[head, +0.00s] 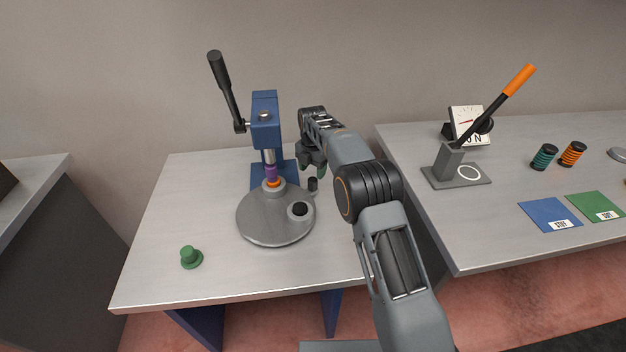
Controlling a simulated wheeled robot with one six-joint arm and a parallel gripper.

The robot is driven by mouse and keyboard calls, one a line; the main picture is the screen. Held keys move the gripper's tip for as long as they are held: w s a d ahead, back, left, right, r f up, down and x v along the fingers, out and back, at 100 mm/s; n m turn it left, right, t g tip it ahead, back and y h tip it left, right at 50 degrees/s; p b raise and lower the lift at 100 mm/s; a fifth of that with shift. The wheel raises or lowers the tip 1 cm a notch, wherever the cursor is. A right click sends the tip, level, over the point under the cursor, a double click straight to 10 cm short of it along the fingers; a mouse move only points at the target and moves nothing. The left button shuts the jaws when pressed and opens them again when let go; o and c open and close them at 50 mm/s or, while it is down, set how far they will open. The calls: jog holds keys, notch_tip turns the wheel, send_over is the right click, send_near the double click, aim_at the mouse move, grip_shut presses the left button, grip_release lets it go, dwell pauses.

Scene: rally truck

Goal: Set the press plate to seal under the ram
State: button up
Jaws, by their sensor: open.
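The press plate (262,229) is a round grey disc on the left table, in front of the blue press (265,125). A raised seat with an orange ring (272,184) stands on the plate under the ram (269,157), below a purple piece (271,173). Another raised seat with a black centre (299,210) is at the plate's front right. A short black peg (312,184) stands at the plate's right rear edge. My gripper (313,172) is open, just above and behind this peg; I cannot tell whether they touch. No seal label is readable.
The press's black lever (220,75) points up left. A green knobbed part (191,257) lies front left on the table. The right table holds a grey lever device (453,168), a dial gauge (468,124), springs (543,157) and blue and green mats.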

notch_tip(320, 180, up, 8)
jog(key=shift+f, duration=0.25)
dwell(0.4)
